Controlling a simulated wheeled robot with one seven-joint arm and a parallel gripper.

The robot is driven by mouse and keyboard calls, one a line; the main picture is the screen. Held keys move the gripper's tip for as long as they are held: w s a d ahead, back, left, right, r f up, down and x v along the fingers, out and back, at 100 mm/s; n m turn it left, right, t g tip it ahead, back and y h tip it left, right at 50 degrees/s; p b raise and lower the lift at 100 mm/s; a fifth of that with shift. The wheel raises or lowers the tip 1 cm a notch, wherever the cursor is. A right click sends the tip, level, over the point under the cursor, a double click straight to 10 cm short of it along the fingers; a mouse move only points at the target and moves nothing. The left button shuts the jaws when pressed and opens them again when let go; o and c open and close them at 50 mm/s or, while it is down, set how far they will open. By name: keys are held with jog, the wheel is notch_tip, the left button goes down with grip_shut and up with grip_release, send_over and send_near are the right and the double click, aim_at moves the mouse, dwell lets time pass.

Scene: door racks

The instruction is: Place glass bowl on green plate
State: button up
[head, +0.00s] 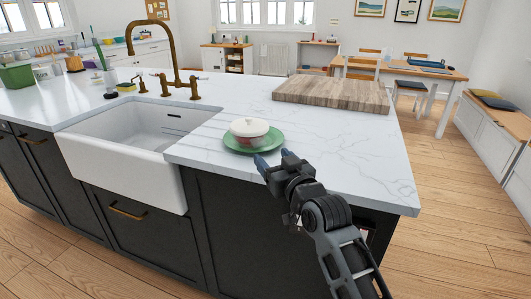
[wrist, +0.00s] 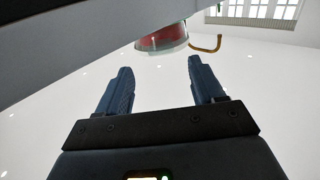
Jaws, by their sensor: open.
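The green plate (head: 232,143) lies flat on the white marble counter near its front edge, right of the sink. A round bowl (head: 249,130) appears to rest on it, with a white top and a reddish lower part. In the wrist view, which looks upside down, a clear-sided glass bowl with red in it (wrist: 162,38) shows at the top, beyond the fingertips. My gripper (head: 274,158) is open at the plate's front right. In the wrist view my gripper (wrist: 160,67) has nothing between its fingers. I cannot tell whether a fingertip touches the plate.
A wooden board (head: 333,95) lies on the counter behind and to the right. The white sink (head: 120,165) and brass faucet (head: 150,40) are on the left. The counter right of the plate is clear. A dining table (head: 425,70) stands beyond.

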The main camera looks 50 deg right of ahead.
jog(key=shift+v, duration=1.85)
jog(key=s+a+f+n+y, duration=0.1)
jog(key=s+a+f+y, duration=0.1)
jog(key=s+a+f, duration=0.4)
jog(key=s+a+f+y, duration=0.1)
jog(key=s+a+f, duration=0.2)
jog(key=s+a, duration=0.7)
jog(key=s+a+r+n+y, duration=0.1)
jog(key=s+a+n+y, duration=0.1)
jog(key=s, duration=0.6)
jog(key=s+a+r+n+g+y, duration=0.1)
jog(key=s+a+r+n+y, duration=0.1)
jog(key=s+a, duration=0.3)
jog(key=s, duration=0.4)
jog(key=shift+g+y, duration=0.3)
